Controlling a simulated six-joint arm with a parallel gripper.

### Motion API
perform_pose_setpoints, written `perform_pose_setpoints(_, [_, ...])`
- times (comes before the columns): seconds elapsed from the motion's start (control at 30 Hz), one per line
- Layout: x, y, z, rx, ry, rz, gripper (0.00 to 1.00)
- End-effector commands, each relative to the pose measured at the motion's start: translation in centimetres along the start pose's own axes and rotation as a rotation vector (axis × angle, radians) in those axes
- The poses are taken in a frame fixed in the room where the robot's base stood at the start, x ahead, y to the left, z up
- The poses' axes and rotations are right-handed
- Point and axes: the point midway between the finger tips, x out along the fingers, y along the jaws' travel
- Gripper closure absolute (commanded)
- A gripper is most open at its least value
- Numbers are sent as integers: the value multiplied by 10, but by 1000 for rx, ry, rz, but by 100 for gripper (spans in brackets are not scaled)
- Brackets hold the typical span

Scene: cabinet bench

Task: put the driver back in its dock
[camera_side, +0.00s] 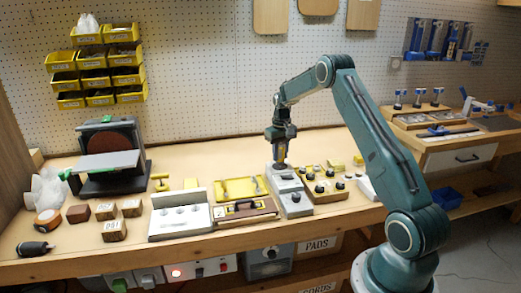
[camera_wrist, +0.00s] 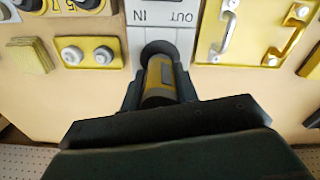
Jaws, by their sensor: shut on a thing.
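My gripper (camera_side: 280,150) is above the back end of a long grey dock (camera_side: 293,196) in the side view. It is shut on the driver (camera_side: 281,159), a dark, roughly upright tool with a yellow-orange part. In the wrist view the driver (camera_wrist: 161,80) shows grey and yellow between the two dark fingers of my gripper (camera_wrist: 159,92). Its far end meets a dark round opening in the dock (camera_wrist: 153,16), which carries the words IN and OUT. The driver's lower end is at the dock's top; I cannot tell how deep it sits.
A yellow tray with handles (camera_wrist: 250,30) lies right of the dock in the wrist view. A yellow plate with two knobs (camera_wrist: 88,53) is to its left. In the side view, a white block (camera_side: 180,221) and a sander (camera_side: 108,160) stand further left.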

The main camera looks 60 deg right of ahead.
Motion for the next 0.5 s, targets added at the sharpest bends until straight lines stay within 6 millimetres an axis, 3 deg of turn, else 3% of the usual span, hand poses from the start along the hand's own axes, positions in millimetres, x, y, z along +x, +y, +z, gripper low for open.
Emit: perform_pose_setpoints(0.5, [7,0,0,0,0,0,90])
